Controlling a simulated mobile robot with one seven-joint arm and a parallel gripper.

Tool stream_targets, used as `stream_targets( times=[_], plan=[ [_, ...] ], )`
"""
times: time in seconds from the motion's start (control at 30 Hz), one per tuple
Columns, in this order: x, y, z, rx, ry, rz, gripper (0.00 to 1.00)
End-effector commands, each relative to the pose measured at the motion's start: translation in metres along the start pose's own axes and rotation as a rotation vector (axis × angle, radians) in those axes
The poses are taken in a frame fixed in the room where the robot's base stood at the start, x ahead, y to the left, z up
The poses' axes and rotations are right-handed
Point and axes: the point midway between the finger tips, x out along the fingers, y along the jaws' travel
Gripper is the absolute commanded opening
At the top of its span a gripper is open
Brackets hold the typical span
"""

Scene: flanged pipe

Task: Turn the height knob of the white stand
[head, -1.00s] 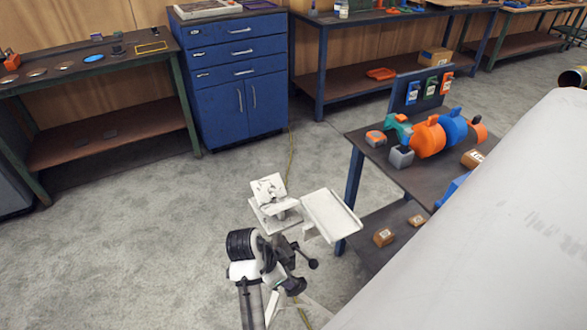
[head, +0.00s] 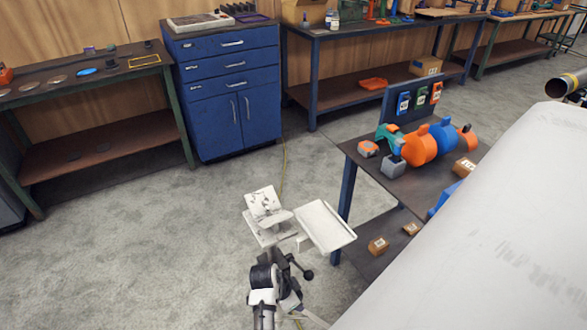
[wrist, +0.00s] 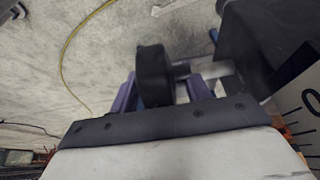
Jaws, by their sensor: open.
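The white stand (head: 324,226) shows in the head view with tilted plates on top and a dark ball-ended handle (head: 308,274) at its right side. In the wrist view a black round knob (wrist: 153,76) on a short silver shaft sits in front of my gripper. My gripper (wrist: 163,92) is open, with a purple finger on each side of the knob's near part. I cannot tell whether either finger touches it. In the head view my wrist (head: 263,283) is close beside the stand's post, and the fingers are hard to make out.
A dark workbench (head: 362,164) with orange and blue pipe parts stands right of the stand. A large pale surface (head: 480,230) fills the lower right. A blue drawer cabinet (head: 226,90) stands behind. A yellow cable (head: 283,165) lies on the otherwise clear grey floor at left.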

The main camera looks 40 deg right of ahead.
Motion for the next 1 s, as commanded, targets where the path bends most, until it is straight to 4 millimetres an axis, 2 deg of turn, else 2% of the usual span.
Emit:
stream_targets(
  times=[0.07, 0.4, 0.8, 1.0],
  plan=[
    [-0.0001, 0.0000, 0.0000, 0.000, 0.000, 0.000, 0.47],
    [-0.0003, 0.0002, -0.0001, 0.000, 0.000, 0.001, 0.04],
    [-0.0007, 0.0005, -0.0008, 0.000, -0.133, 0.003, 0.03],
    [0.0009, 0.0005, 0.0000, 0.000, -0.138, 0.003, 0.03]
  ],
)
